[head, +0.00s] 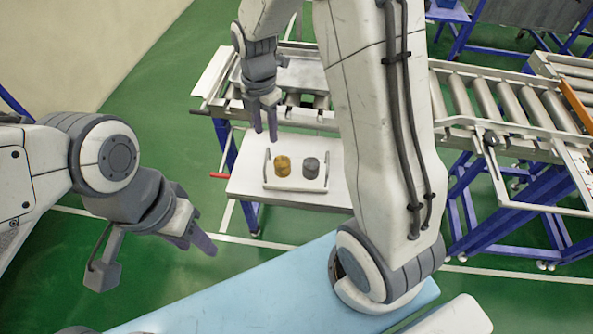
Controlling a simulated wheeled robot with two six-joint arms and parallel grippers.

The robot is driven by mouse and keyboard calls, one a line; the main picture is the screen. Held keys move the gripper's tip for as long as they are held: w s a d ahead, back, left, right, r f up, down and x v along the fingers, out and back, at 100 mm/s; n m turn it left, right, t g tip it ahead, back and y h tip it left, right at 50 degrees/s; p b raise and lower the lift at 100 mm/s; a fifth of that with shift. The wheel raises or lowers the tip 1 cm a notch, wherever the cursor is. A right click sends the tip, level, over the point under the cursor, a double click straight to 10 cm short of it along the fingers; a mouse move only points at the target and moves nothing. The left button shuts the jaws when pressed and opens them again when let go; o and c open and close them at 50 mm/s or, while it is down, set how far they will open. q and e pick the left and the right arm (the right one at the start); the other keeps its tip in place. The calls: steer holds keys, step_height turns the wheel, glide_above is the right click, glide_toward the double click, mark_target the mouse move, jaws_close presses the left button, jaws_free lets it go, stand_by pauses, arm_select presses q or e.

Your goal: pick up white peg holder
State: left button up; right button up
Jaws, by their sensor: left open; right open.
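A white holder (297,187) with upright handles at its left and right ends sits on a low white table. A gold cylinder (283,166) and a dark grey cylinder (310,168) stand on it side by side. My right gripper (264,127) is open and empty, fingers pointing down, and appears above and behind the holder's left end, apart from it. My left gripper (199,243) is open and empty, in front of and to the left of the white table. Its fingers partly overlap each other in this view.
The low white table (245,180) has bare room left of the holder. A roller conveyor (500,100) on blue legs runs behind and to the right. A grey metal tray (300,77) rests on the conveyor's left part. Green floor (150,275) lies open at left.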

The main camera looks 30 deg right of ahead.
mark_target(269, 149)
steer(key=shift+s+f, duration=0.1)
steer(key=shift+f, duration=0.65)
steer(key=f, duration=0.2)
steer(key=s+f+p, duration=0.1)
steer(key=f, duration=0.1)
steer(key=shift+f, duration=0.2)
steer(key=shift+w+f, duration=0.1)
steer(key=shift+f, duration=0.35)
jaws_close()
steer(key=shift+r, duration=0.15)
